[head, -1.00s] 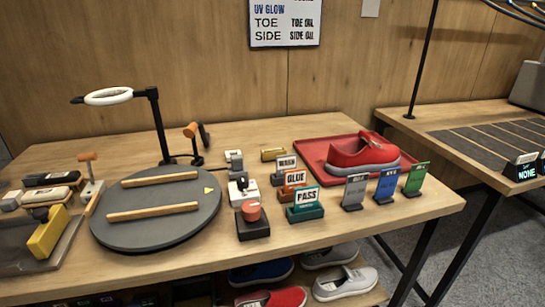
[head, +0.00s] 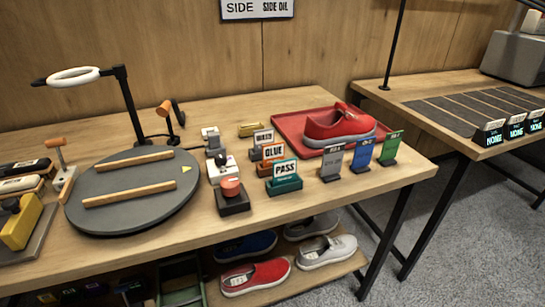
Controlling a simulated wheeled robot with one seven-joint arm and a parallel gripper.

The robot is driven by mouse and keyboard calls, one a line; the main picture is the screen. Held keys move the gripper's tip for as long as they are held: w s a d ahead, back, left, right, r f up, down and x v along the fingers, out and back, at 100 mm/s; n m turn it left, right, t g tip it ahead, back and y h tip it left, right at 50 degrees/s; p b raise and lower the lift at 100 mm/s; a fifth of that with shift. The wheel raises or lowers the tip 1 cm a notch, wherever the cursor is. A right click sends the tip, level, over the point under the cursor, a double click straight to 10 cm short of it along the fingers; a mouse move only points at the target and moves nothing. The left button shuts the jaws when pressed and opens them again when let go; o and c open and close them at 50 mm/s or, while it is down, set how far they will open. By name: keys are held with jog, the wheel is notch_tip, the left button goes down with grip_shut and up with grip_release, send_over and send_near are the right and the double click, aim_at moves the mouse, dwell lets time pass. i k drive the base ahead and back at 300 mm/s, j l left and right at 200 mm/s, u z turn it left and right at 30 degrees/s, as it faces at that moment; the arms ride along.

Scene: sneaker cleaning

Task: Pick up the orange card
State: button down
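The orange card (head: 274,153), marked GLUE, stands upright in a small orange holder on the wooden table (head: 310,207). It sits in a row between the card marked WASH (head: 263,137) behind it and the teal PASS card (head: 285,168) in front, which hides part of its base. My gripper is not in view.
Grey (head: 332,160), blue (head: 362,153) and green (head: 391,147) cards stand to the right. A red shoe (head: 338,124) lies on a red tray (head: 290,135) behind. A red-knobbed block (head: 232,200) and a round turntable (head: 132,212) are left. The table's front edge is clear.

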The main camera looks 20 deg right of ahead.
aim_at(275, 151)
jog(key=i+l+u, duration=0.25)
jog(key=l+u, duration=0.25)
jog(key=l, duration=0.2)
jog(key=i+l+u, duration=0.1)
jog(key=l+u, duration=0.15)
jog(key=l, duration=0.15)
